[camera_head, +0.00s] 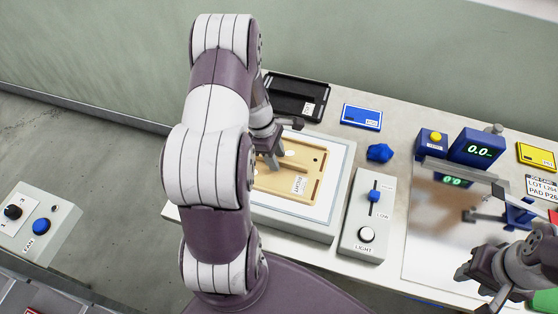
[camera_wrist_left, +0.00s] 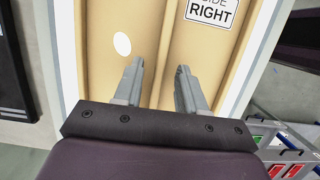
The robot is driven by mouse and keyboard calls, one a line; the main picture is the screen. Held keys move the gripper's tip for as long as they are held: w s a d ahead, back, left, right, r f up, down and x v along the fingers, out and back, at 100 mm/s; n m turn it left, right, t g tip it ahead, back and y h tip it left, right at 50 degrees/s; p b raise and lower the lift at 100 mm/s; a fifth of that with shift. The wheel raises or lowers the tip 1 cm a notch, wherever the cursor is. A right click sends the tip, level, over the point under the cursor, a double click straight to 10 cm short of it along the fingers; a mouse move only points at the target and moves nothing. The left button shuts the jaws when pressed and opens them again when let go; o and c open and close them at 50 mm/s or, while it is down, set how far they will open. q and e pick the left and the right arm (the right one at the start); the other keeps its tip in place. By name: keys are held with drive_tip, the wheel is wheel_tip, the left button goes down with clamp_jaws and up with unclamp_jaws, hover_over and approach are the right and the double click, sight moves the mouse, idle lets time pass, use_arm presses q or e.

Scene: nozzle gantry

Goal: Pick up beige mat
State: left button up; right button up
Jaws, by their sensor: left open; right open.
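The beige mat (camera_head: 301,166) lies on a white-topped light box (camera_head: 338,176). It looks like a shallow tan panel with raised edges, a white oval spot and a label reading "RIGHT". In the left wrist view the mat (camera_wrist_left: 155,35) fills the upper middle. My left gripper (camera_head: 274,162) is over the mat's left part, and my arm hides some of that side. My right gripper (camera_head: 470,277) is open and empty at the lower right, away from the mat.
A black tray (camera_head: 297,97) and a blue card (camera_head: 362,117) lie behind the light box. A blue faceted object (camera_head: 380,153) and a grey switch box (camera_head: 367,218) stand to its right. Further right are a display unit (camera_head: 477,148) and a gantry (camera_head: 505,210).

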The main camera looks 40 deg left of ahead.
use_arm(q)
drive_tip(key=shift+w+d+f, duration=0.1)
drive_tip(key=shift+w+f, duration=0.05)
drive_tip(key=shift+f, duration=0.1)
clamp_jaws()
drive_tip(key=shift+r, duration=0.15)
